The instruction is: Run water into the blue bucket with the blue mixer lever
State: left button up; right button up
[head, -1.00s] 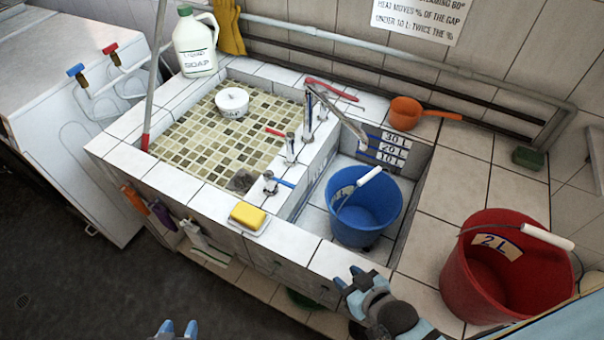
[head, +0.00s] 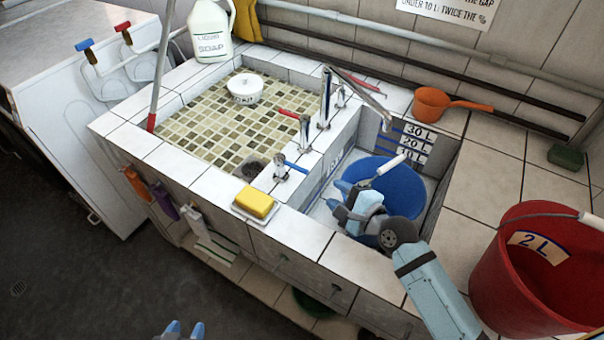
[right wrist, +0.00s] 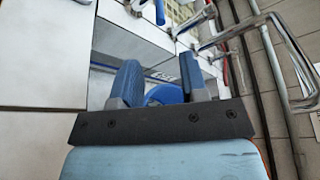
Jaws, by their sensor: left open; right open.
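No water stream shows from the spout. My right gripper (head: 337,197) is open and empty, over the deep basin at the bucket's front left, right of the lever and apart from it. It hides part of the bucket. Its open fingers (right wrist: 160,78) show in the right wrist view with part of the bucket behind them. My left gripper (head: 184,329) is open at the bottom edge, far from the sink.
A red lever (head: 289,114) stands behind the blue one. A yellow sponge (head: 255,203) lies on a dish on the front ledge. A red bucket (head: 525,275) stands at right; an orange dipper (head: 436,103) lies behind the basin. A red-ended pole (head: 158,75) leans at left.

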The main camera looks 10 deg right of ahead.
aim_at(307, 173)
jog(key=x, duration=1.3)
jog(key=shift+w, duration=0.25)
jog(key=shift+c, duration=0.2)
grip_shut()
